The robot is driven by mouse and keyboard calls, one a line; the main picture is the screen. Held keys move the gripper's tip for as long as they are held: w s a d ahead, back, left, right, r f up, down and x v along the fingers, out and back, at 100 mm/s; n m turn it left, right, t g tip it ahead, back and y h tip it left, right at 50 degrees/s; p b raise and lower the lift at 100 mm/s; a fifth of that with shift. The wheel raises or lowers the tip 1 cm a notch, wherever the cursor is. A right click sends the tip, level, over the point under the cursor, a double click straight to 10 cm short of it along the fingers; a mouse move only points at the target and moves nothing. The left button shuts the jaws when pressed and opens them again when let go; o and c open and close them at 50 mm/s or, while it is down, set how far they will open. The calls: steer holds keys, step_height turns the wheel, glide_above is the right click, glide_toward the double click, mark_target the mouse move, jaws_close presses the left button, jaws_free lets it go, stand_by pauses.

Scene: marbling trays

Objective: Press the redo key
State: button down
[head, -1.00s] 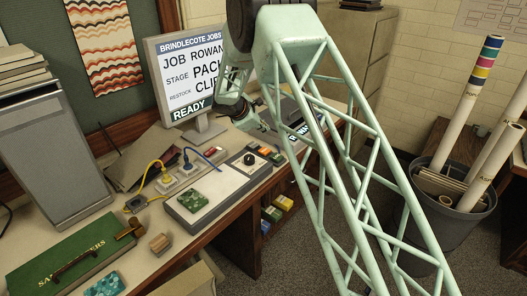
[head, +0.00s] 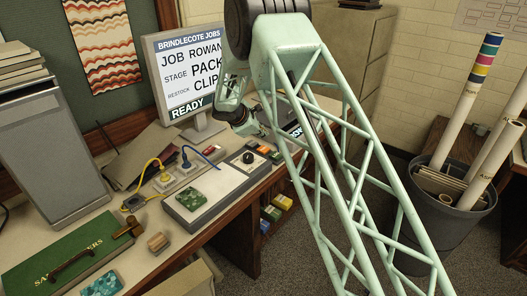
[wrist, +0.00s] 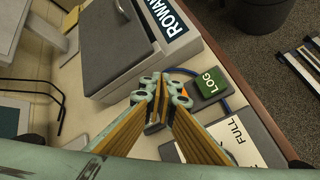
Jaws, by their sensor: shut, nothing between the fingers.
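My gripper (wrist: 162,112) is shut and empty in the wrist view, its two fingers meeting above a bench-top panel. Beside its fingertips a green key marked LOG (wrist: 211,82) shows. A small orange patch (wrist: 184,93), partly hidden by the fingers, may be another key. I cannot read any key marked redo; the area under the fingers is hidden. In the head view, a control box with a black knob (head: 248,158) and coloured keys (head: 277,158) stands by the bench edge. My wrist is above and behind it. Contact with a key cannot be told.
A grey-lidded box marked ROWAN (wrist: 120,50) stands close to the fingers. The monitor (head: 188,75) stands behind my wrist. Yellow and blue cables (head: 150,166) run left of the control box.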

mark_target(264, 149)
step_height(264, 149, down, 3)
steer(key=shift+r+b, duration=0.15)
steer(key=shift+b, duration=0.25)
steer(key=shift+f+b, duration=1)
steer(key=shift+f, duration=0.15)
steer(key=shift+f+b, duration=1.05)
steer(key=shift+b, duration=0.05)
stand_by(2.1)
steer(key=shift+r, duration=0.15)
steer(key=shift+r+p, duration=0.35)
steer(key=shift+r, duration=0.5)
stand_by(0.4)
steer(key=shift+r+p, duration=1.1)
steer(key=shift+r, duration=1.4)
